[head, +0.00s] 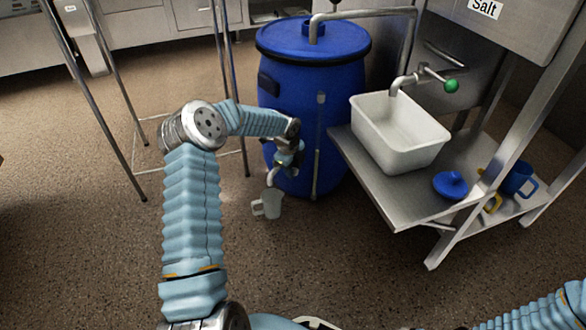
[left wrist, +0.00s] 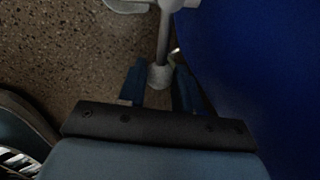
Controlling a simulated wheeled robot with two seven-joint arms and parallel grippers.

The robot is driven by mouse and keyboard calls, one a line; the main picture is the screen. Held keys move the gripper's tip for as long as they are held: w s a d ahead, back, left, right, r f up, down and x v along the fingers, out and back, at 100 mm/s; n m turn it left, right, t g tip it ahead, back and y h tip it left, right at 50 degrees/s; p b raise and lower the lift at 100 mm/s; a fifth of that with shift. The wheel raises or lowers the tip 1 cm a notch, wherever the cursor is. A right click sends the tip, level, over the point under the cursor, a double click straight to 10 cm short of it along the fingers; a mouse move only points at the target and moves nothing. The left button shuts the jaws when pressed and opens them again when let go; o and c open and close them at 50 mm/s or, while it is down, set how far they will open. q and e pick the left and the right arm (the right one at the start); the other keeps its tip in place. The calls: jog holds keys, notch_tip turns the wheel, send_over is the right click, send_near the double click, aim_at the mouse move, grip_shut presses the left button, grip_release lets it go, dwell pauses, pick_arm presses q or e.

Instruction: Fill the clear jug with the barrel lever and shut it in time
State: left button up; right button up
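The blue barrel (head: 310,95) stands upright at the centre of the head view. A pale spout (head: 273,176) comes out low on its front. The clear jug (head: 268,205) is below the spout, with its handle to the left; I cannot tell its fill level. My left gripper (head: 290,155) is in front of the barrel, just above the spout. In the left wrist view its blue fingers (left wrist: 160,88) lie close on both sides of the grey round end of the barrel lever (left wrist: 162,45) and appear shut on it. My right gripper is out of view.
A steel table (head: 385,200) on the right carries a white basin (head: 425,155) under a green-knobbed tap (head: 451,86) and a blue lid (head: 451,184). A blue jug (head: 518,178) stands on the lower shelf. Thin metal posts (head: 105,125) stand left of the barrel. The near floor is clear.

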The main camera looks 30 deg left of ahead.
pick_arm(q)
grip_shut()
jog(key=s+m+p, duration=0.1)
jog(key=m+p, duration=0.1)
jog(key=s+m+h+p, duration=0.1)
jog(key=s+m+p, duration=0.1)
jog(key=shift+a+m, duration=0.4)
jog(key=o, duration=0.7)
grip_release()
jog(key=p+v, duration=0.1)
jog(key=v, duration=0.6)
jog(key=p+v, duration=0.2)
jog(key=v, duration=0.4)
jog(key=shift+w+r, duration=0.15)
jog(key=shift+r, duration=0.25)
